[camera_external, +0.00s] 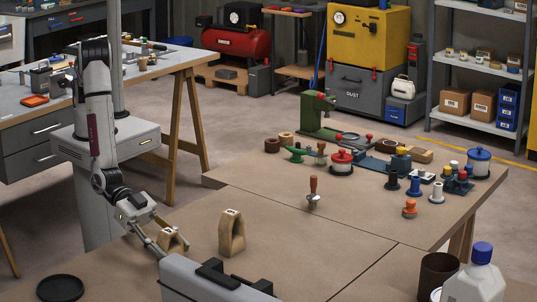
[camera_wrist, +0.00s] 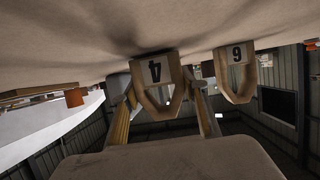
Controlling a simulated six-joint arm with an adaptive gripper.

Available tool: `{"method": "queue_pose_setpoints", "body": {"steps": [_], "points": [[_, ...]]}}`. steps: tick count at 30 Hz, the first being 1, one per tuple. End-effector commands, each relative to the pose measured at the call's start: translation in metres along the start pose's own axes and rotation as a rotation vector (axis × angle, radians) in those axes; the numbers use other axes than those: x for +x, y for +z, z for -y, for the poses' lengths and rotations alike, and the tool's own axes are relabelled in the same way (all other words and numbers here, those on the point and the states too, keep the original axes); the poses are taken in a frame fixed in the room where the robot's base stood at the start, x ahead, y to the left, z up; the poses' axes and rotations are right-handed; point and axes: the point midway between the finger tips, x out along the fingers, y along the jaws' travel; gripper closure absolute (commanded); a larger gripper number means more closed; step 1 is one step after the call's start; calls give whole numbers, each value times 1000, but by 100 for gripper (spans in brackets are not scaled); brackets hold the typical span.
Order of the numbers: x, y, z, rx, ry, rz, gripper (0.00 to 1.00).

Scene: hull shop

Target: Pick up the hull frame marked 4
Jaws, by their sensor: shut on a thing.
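The hull frame marked 4 (camera_wrist: 155,72) is a tan wooden V-shaped piece with a dark numeral. It looks upside down in the wrist view, between the two fingers of my gripper (camera_wrist: 162,100). My gripper is shut on it. In the external view the same frame (camera_external: 172,240) is at the fingertips of my gripper (camera_external: 164,243), partly hidden by them, low at the brown tabletop. I cannot tell whether it touches the top. A second, similar frame (camera_external: 231,234) stands upright to its right; its digit in the wrist view (camera_wrist: 237,53) reads as 6 or 9.
A grey machine body (camera_external: 205,283) is in front of the frames. A black disc (camera_external: 60,288) lies at lower left. A white jug (camera_external: 474,283) and a dark cup (camera_external: 437,272) stand at lower right. Tools and spools crowd the far table; the tabletop right of the frames is clear.

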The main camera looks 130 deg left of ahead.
Motion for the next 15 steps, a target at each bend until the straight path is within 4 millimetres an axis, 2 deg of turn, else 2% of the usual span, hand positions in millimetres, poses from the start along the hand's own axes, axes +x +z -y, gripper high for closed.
{"method": "queue_pose_setpoints", "body": {"steps": [8,15], "points": [[-9,-22,0,-1,0,-3,80],[-20,-51,0,-2,0,-4,80]]}}
